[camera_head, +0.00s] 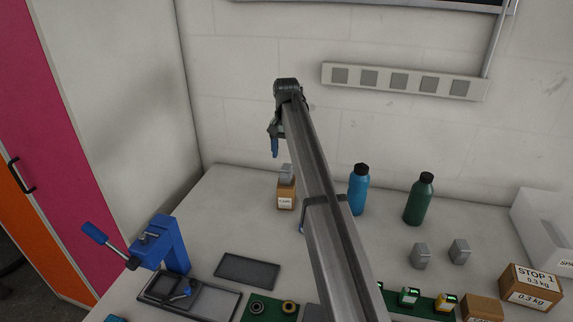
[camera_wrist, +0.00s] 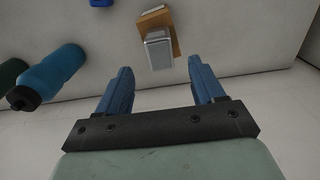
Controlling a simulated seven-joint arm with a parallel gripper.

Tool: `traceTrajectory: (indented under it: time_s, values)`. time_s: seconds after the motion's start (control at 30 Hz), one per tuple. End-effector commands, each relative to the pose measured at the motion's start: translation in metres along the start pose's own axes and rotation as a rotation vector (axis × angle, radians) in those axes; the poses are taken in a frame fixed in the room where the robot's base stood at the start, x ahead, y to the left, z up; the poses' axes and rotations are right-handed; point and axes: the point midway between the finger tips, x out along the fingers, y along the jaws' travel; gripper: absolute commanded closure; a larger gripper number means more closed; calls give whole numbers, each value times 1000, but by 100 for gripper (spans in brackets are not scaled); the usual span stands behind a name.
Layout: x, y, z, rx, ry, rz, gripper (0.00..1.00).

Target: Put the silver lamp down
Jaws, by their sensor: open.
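A silver lamp (camera_head: 287,171) stands on top of a small cardboard box (camera_head: 286,197) at the back left of the table. In the wrist view the lamp (camera_wrist: 159,52) sits on the box (camera_wrist: 157,19), ahead of and between my fingertips, apart from them. My gripper (camera_head: 275,153) hangs above and slightly left of the lamp in the head view. Its blue fingers (camera_wrist: 160,70) are spread open and hold nothing. Two more silver lamps, one left (camera_head: 421,257) and one right (camera_head: 459,251), stand on the table at the right.
A blue bottle (camera_head: 358,190) and a green bottle (camera_head: 419,199) stand right of the box. A blue press (camera_head: 168,245), a dark flat tray (camera_head: 247,269) and a green board (camera_head: 268,309) are nearer the front. A box labelled STOP 1 (camera_head: 531,288) is at the right.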

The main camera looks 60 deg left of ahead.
Motion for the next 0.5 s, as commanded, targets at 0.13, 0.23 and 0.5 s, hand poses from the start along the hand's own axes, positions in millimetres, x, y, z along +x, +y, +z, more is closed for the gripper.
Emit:
traceTrajectory:
  time_s: [0.13, 0.23, 0.5]
  values:
    - [-23, 0, -1, 0, 0, 0, 32]
    - [-32, 0, -1, 0, 0, 0, 32]
    - [-41, 0, 0, 0, 0, 0, 32]
